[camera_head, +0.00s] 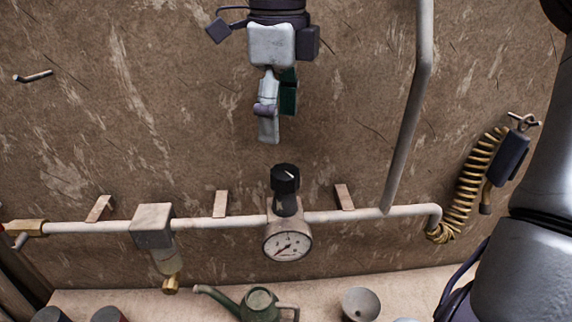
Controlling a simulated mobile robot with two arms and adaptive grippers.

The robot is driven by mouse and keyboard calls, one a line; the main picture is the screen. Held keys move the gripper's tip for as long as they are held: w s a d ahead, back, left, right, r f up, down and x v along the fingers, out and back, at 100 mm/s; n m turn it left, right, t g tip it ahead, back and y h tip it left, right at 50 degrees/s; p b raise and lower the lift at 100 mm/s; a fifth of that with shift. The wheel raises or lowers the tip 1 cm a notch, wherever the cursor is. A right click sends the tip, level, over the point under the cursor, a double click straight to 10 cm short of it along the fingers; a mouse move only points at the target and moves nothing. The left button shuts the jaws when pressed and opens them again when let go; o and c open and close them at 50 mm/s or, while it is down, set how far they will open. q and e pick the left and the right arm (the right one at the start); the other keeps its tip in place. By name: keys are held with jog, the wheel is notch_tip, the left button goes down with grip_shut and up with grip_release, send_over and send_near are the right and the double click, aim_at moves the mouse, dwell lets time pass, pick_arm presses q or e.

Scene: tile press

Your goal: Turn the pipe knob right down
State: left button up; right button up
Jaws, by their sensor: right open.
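My left gripper is not in view.
The white pipe (92,227) runs along the brown wall, with a filter (152,226) to the left. A vertical pipe (408,130) rises to the right. A coiled hose (473,185) hangs farther right. A green watering can (258,303) stands below the gauge.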

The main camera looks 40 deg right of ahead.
aim_at(285, 171)
jog(key=f, duration=0.2)
jog(key=f+p, duration=0.1)
jog(key=f, duration=0.1)
jog(key=shift+w+d, duration=0.15)
jog(key=shift+d, duration=0.2)
jog(key=f, duration=0.2)
jog(key=f+p, duration=0.1)
jog(key=f, duration=0.2)
jog(key=shift+d+f+p, duration=0.3)
jog(key=shift+d, duration=0.1)
jog(key=shift+a+f, duration=0.2)
jog(key=shift+f, duration=0.25)
jog(key=shift+d+f, duration=0.1)
jog(key=c, duration=1.2)
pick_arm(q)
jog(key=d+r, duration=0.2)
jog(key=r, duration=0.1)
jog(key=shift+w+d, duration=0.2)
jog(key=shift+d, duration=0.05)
pick_arm(e)
jog(key=shift+o, duration=0.2)
